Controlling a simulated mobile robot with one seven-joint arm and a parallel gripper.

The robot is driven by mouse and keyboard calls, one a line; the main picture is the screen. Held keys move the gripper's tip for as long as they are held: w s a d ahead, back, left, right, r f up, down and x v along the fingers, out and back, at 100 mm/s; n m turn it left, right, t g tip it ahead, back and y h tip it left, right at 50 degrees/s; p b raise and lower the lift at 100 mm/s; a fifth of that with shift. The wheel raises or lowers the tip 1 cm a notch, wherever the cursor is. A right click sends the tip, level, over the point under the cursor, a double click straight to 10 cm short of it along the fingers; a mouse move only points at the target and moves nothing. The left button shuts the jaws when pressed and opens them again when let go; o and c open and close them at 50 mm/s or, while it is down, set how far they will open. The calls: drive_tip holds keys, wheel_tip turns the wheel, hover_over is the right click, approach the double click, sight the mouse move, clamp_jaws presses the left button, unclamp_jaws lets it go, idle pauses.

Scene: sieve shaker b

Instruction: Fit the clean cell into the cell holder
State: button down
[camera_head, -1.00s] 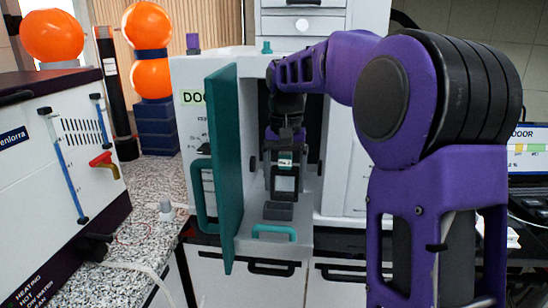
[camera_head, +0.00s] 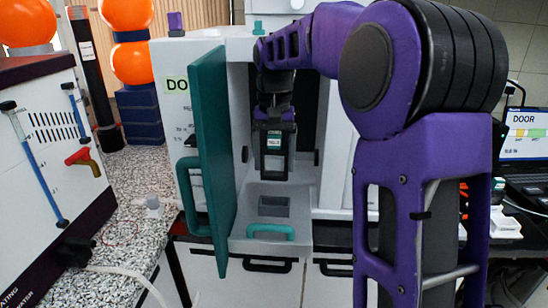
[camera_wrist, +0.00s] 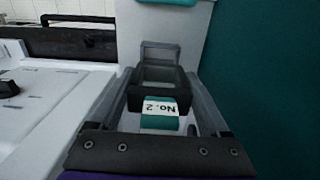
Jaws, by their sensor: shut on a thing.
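The cell (camera_head: 274,165) is a dark upright frame with a pale window and a teal top labelled "No. 2". My gripper (camera_head: 274,143) is shut on it by the top and holds it inside the open chamber. The label (camera_wrist: 160,107) shows upside down between my fingers in the wrist view. The cell holder (camera_head: 273,206) is a dark grey block on the light grey tray (camera_head: 298,215), below the cell with a gap between them. In the wrist view, a grey frame (camera_wrist: 162,47) shows just beyond the cell; I cannot tell if this is the holder.
The teal door (camera_head: 213,160) stands open left of the chamber, close to my gripper. A teal handle (camera_head: 271,231) is on the tray's front. Chamber walls flank the cell. A speckled bench (camera_head: 140,185) lies at left, and a laptop (camera_head: 530,150) at right.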

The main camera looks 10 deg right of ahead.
sight(274, 134)
drive_tip(key=shift+f+b, duration=1.65)
drive_tip(key=shift+f, duration=1.15)
drive_tip(key=shift+p, duration=0.7)
drive_tip(key=shift+f+b, duration=1.1)
drive_tip(key=shift+f, duration=0.9)
unclamp_jaws()
drive_tip(key=shift+r, duration=0.1)
wheel_tip(274, 134, up, 17)
drive_tip(key=p, duration=0.3)
drive_tip(key=shift+r+p, duration=0.15)
drive_tip(key=shift+p, duration=0.2)
